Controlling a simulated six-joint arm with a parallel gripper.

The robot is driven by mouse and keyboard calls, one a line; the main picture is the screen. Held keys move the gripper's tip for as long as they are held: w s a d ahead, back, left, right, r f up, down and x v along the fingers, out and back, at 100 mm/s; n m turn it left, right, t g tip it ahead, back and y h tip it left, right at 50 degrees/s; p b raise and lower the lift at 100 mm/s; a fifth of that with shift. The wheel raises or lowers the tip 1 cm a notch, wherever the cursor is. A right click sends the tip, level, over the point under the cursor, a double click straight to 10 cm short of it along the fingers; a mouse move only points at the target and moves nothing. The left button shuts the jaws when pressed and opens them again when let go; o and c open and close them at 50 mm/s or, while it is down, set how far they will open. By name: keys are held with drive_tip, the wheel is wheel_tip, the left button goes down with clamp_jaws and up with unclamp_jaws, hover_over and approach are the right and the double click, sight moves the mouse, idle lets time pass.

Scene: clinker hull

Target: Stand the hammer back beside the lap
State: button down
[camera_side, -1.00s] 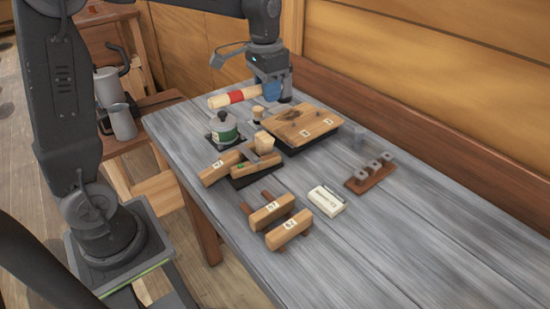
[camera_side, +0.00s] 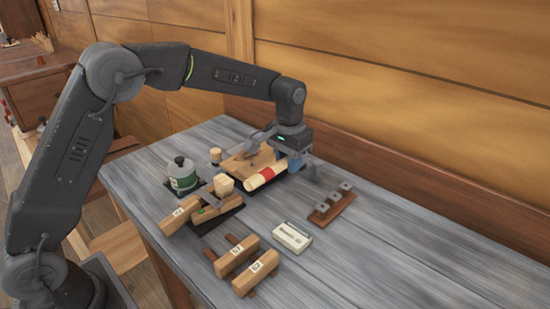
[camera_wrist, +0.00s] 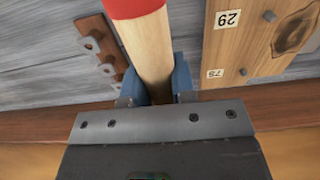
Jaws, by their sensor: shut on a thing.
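The hammer (camera_side: 262,178) shows as a round, pale wooden length with a red band; I cannot make out a metal head. My gripper (camera_side: 290,163) is shut on it near one end with blue fingers and holds it lying roughly level by the board's right end. In the wrist view the hammer (camera_wrist: 148,50) runs up out of the frame between the fingers (camera_wrist: 160,85). The lap, a numbered wooden board (camera_side: 243,160) with a dark knot, is partly hidden behind the hammer and arm. The board (camera_wrist: 250,45) is at right in the wrist view.
The table's right is clear.

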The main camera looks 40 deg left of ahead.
drive_tip(key=shift+f, duration=3.6)
drive_tip(key=shift+f, duration=0.45)
drive_tip(key=c, duration=0.9)
unclamp_jaws()
drive_tip(key=shift+f, duration=0.1)
drive_tip(key=shift+o, duration=0.2)
drive_tip(key=shift+f, duration=0.1)
drive_tip(key=shift+r, duration=4.1)
drive_tip(key=shift+r, duration=0.1)
